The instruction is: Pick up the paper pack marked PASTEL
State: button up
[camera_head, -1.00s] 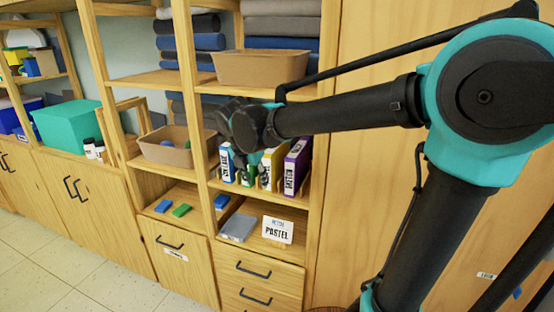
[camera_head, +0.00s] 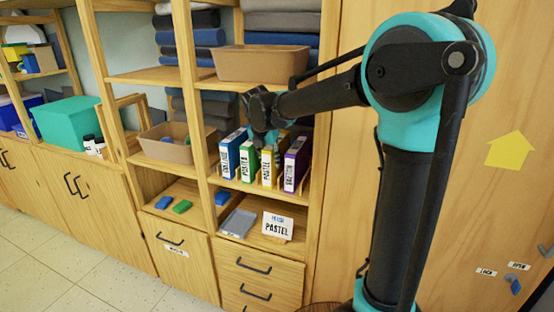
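Several upright paper packs stand side by side on the middle shelf: a blue one (camera_head: 231,153), a green one (camera_head: 247,160), a yellow one (camera_head: 267,169) and a purple one (camera_head: 297,164). Each has a white spine label with upright lettering, too small for me to read surely. A white card reading PASTEL (camera_head: 278,228) stands on the shelf below. My gripper (camera_head: 265,145) points down at the tops of the green and yellow packs and hides part of them. Whether its fingers are apart or touch a pack is unclear.
A brown bin (camera_head: 262,66) sits on the shelf above, close to my arm. Another bin (camera_head: 175,150) stands left of the wooden upright (camera_head: 189,80). A grey tray (camera_head: 238,223) lies below the packs, and the wooden side panel (camera_head: 325,120) borders them on the right.

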jog(key=x, duration=0.4)
jog(key=shift+f, duration=0.1)
jog(key=shift+c, duration=0.5)
grip_shut()
